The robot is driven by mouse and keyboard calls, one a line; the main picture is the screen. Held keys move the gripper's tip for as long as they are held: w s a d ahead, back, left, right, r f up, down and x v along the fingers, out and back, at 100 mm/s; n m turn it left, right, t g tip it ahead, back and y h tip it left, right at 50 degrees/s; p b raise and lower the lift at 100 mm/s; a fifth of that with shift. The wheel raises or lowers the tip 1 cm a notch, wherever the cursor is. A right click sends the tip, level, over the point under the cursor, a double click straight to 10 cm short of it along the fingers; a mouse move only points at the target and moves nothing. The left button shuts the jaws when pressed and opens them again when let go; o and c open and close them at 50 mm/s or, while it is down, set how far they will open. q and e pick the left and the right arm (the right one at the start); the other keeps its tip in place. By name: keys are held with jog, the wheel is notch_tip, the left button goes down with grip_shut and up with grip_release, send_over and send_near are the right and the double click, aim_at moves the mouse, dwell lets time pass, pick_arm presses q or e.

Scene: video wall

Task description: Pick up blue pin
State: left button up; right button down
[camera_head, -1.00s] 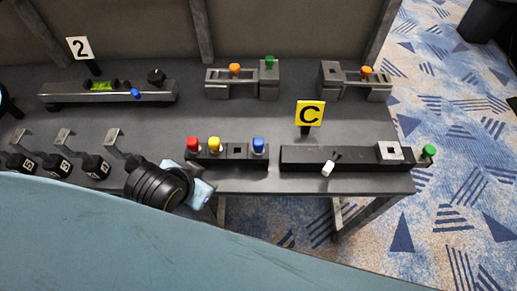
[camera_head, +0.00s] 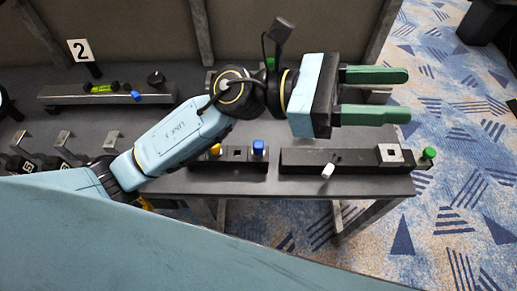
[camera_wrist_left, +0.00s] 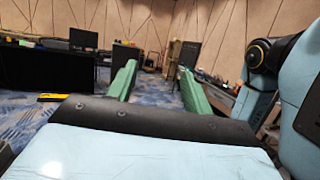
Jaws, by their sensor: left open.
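The blue pin (camera_head: 258,147) stands upright in a dark block (camera_head: 230,165) near the front edge of the table, in the head view. An empty square socket lies between the two pins. My left gripper (camera_head: 375,95) is open and empty, with green fingers pointing right. It is above the table, up and to the right of the blue pin. The green fingers also show in the left wrist view (camera_wrist_left: 158,85), with nothing between them. My right gripper is not in view.
A long dark block (camera_head: 330,160) with a white lever and a square plate lies right of the pin block. A green knob (camera_head: 429,153) is at its right end. A "2" sign (camera_head: 80,50) and a dark bar (camera_head: 60,93) stand at the back left.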

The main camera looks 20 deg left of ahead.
pick_arm(q)
notch_tip(320, 180, down, 8)
jog(key=s+m+g+y, duration=0.2)
jog(key=m+g+y, duration=0.2)
jog(key=m+y, duration=0.35)
jog(key=m+t+y, duration=0.4)
jog(key=m+y, duration=0.3)
jog(key=y, duration=0.7)
send_over(258, 143)
jog(key=f, duration=1.6)
jog(key=shift+s+d+f, duration=0.1)
jog(key=shift+s+d, duration=0.25)
jog(key=shift+d, duration=0.05)
jog(key=shift+w+a+f+b, duration=0.1)
jog(key=shift+f, duration=0.9)
jog(key=shift+w+a+f+b, duration=0.1)
jog(key=shift+a+f+b, duration=0.05)
jog(key=shift+f, duration=0.85)
jog(key=shift+w+a+f+b, duration=0.1)
jog(key=shift+f, duration=0.9)
jog(key=shift+c, duration=0.3)
jog(key=c, duration=1)
